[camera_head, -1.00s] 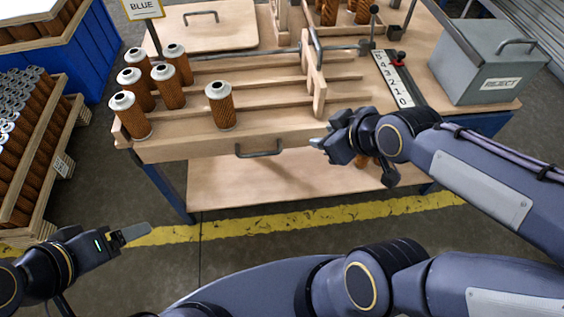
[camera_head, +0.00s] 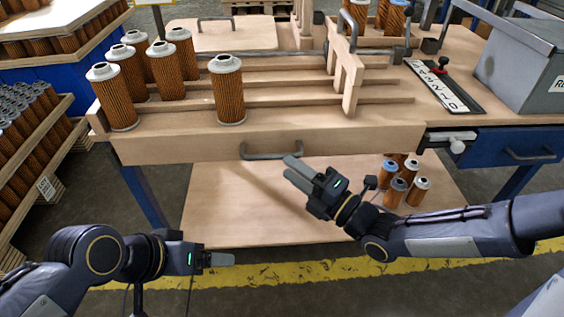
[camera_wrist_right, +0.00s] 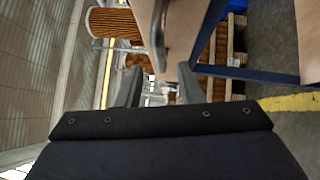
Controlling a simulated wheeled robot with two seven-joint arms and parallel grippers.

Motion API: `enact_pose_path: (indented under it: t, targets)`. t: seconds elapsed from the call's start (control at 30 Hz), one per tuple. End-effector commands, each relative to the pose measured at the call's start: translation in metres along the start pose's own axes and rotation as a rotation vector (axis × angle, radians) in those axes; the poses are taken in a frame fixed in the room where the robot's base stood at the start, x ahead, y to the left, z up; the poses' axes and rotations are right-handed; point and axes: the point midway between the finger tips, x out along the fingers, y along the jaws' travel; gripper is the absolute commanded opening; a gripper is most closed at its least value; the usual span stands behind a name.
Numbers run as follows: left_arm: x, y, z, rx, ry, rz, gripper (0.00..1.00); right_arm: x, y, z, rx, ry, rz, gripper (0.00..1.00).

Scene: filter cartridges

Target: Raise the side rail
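The wooden front board (camera_head: 180,149), which looks like the side rail, runs along the near edge of the table with its top about level with the deck. Its grey bar handle (camera_head: 262,155) is on its front face and also shows in the right wrist view (camera_wrist_right: 158,35). My right gripper (camera_head: 289,168) is just below and right of the handle. Its fingers are apart and empty, with the handle ahead of the gap between them in the wrist view. My left gripper (camera_head: 232,259) hangs low at the left, away from the board; its finger gap is hidden.
Several orange filter cartridges (camera_head: 228,90) stand on the slatted deck behind the board. A wooden gate (camera_head: 345,75) stands at the deck's right end. More cartridges (camera_head: 418,190) stand on the lower shelf (camera_head: 225,205) beside my right arm. A grey reject box (camera_head: 515,70) sits at the right.

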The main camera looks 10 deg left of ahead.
Motion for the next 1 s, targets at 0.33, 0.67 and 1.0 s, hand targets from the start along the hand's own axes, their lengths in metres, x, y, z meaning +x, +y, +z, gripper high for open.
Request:
enact_pose_path:
  t: [0.33,0.67,1.0]
  targets:
    - [0.005,-0.002,0.003,0.0,0.0,0.0,0.81,0.052,-0.001,0.0,0.002,-0.001,-0.001,0.34]
    - [0.006,-0.003,0.003,0.0,0.0,0.0,0.81,0.062,0.0,0.0,0.004,-0.002,-0.004,0.34]
    - [0.006,-0.003,0.003,0.0,0.0,0.0,0.81,0.061,0.0,0.001,0.004,-0.002,-0.004,0.0]
